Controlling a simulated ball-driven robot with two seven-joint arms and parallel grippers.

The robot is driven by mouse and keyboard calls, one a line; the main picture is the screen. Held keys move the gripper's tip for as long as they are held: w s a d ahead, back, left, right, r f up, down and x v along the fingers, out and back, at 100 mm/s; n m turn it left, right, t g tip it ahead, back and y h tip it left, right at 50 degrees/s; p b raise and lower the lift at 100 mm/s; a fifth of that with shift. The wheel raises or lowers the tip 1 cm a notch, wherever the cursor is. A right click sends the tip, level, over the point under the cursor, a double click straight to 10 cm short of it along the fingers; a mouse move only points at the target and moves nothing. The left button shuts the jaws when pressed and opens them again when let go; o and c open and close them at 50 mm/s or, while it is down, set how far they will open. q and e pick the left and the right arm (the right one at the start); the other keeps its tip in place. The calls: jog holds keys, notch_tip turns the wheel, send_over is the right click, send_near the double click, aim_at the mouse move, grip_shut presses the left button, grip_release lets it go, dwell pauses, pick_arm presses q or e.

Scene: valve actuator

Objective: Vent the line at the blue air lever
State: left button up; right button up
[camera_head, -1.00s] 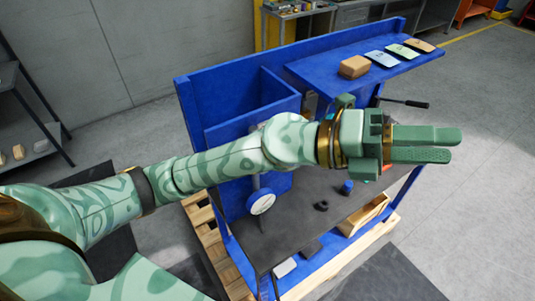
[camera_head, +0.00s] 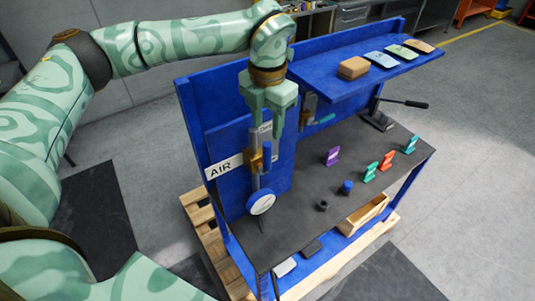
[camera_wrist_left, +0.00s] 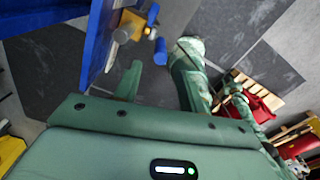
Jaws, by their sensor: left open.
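The air valve (camera_head: 256,163) has a brass body on an upright pipe beside the white AIR label (camera_head: 222,168). My left gripper (camera_head: 265,122) points down, open and empty, just above the valve, apparently apart from the lever. It also shows in the left wrist view (camera_wrist_left: 163,82). My right gripper is out of view.
A pressure gauge (camera_head: 262,203) is below the valve. Another valve with a green lever (camera_head: 325,119) is to the right. A shelf (camera_head: 320,83) holds a brown block (camera_head: 354,67).

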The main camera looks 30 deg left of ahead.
aim_at(267, 157)
pick_arm(q)
notch_tip(267, 157, down, 11)
jog(key=shift+f+p, duration=0.1)
jog(key=shift+p, duration=0.7)
grip_shut()
